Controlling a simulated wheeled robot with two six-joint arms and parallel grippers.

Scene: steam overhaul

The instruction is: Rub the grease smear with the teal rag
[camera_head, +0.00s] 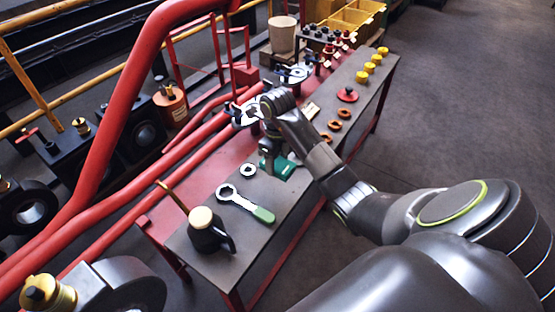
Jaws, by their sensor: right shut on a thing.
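The teal rag (290,168) lies on the grey top of the red-framed bench (208,258), near its middle. My right gripper (270,165) points down at the bench and is shut on the rag, with rag cloth showing to its right. The rag looks to be on or very close to the bench top. I cannot make out the grease smear; it may be hidden by the rag or gripper. My left gripper is not in view.
Orange rings (334,125), a red knob (347,95) and yellow caps (370,67) are farther along. Red pipes (128,105) run along the left.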

